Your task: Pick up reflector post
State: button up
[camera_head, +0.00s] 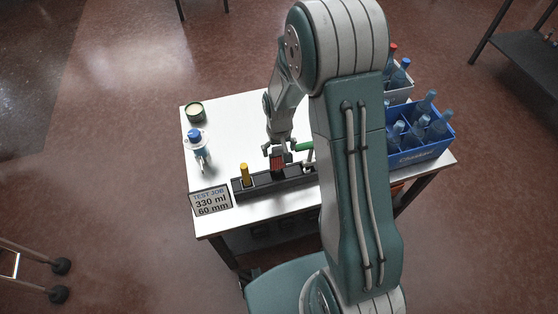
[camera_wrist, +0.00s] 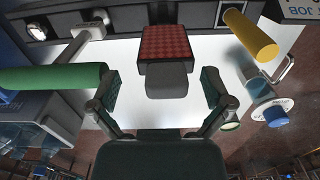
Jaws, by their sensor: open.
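The reflector post is most likely the piece with a red chequered face and a grey end (camera_wrist: 166,48), seen in the wrist view. It stands in the dark rack (camera_wrist: 200,14), and its red part also shows in the head view (camera_head: 277,165). My gripper (camera_wrist: 162,90) is open, with one finger on each side of the post's grey end in the picture. A gap shows on both sides, and nothing is held. In the head view my gripper (camera_head: 278,148) is just above the post and hides its top. The post's lower part is hidden in the rack.
A yellow handle (camera_head: 244,173) and a green handle (camera_head: 305,147) stand close on either side. A sign (camera_head: 211,201), a blue-capped bottle (camera_head: 198,150) and a tin (camera_head: 195,112) are at left. A blue crate of bottles (camera_head: 420,150) is at right. White tabletop (camera_head: 232,130) is clear behind the rack.

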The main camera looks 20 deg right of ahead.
jog(key=shift+a+f, duration=0.1)
jog(key=shift+f, duration=0.35)
jog(key=shift+a, duration=0.35)
jog(key=shift+d, duration=0.1)
jog(key=c, duration=1.1)
jog(key=shift+d+f, duration=0.1)
jog(key=shift+d, duration=0.05)
jog(key=shift+c, duration=0.2)
